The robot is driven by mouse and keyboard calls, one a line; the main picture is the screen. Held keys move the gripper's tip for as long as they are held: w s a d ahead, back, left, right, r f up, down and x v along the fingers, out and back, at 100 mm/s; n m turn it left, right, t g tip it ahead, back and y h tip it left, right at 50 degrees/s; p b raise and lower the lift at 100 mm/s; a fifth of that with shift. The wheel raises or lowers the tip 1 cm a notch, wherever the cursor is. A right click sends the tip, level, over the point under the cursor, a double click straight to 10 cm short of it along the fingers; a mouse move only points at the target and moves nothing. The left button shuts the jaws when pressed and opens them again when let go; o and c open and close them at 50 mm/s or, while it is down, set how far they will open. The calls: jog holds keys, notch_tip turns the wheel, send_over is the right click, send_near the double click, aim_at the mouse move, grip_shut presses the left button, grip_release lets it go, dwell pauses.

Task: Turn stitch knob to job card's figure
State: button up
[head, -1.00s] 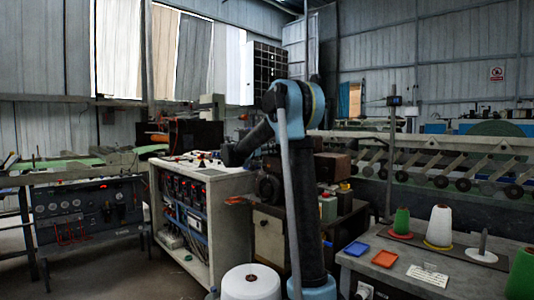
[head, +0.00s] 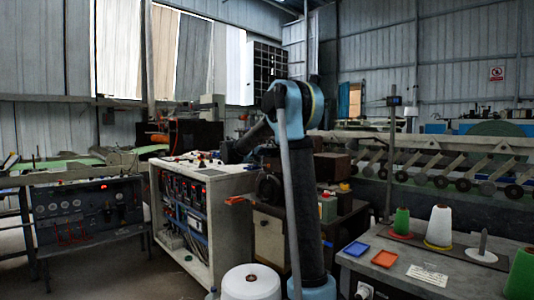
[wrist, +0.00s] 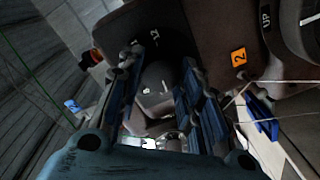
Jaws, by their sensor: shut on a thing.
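A dark round knob (wrist: 155,82) with small pale marks shows between the blue fingers of my gripper (wrist: 157,90) in the wrist view. The fingers are closed on its sides. The knob's exact setting is too small to read. In the head view, my arm hides the gripper and the knob. A white card with dark print (head: 428,273) lies on the grey table at the right; its figure is not legible.
An orange label with a 2 (wrist: 239,57) and a large dial marked UP (wrist: 295,25) sit beside the knob. Thin pale threads run near the right finger.

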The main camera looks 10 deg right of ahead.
jog(key=shift+w+a+n, duration=0.15)
jog(key=shift+n, duration=2.05)
jog(key=o, duration=1.1)
jog(key=shift+f, duration=0.1)
jog(key=shift+c, duration=0.2)
jog(key=v, duration=1.2)
jog(key=shift+w, duration=0.1)
